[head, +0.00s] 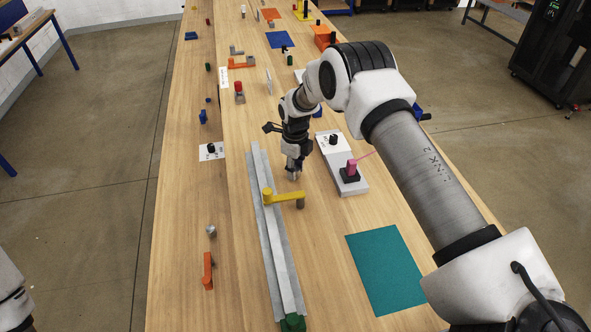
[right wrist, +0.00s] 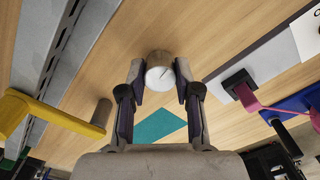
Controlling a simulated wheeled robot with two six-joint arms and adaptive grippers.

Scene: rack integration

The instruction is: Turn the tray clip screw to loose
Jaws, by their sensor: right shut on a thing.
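My right gripper (head: 293,172) points down at the table just right of the long grey rail (head: 259,180). In the right wrist view my right gripper (right wrist: 160,86) is shut on a short round metal screw (right wrist: 159,74), which looks like the tray clip screw. Its pale round face carries a thin dark line, slanted up to the right. A finger presses on each side of it. In the head view the gripper mostly hides the screw. Only a piece of my left arm shows at the lower left edge; its gripper is out of view.
A yellow lever (head: 285,195) with a grey post (head: 300,203) lies across the rail close to my right gripper. A white block with a pink handle (head: 351,168) stands to the right. A teal mat (head: 388,270) lies nearer. An orange piece (head: 208,270) sits left of the rail.

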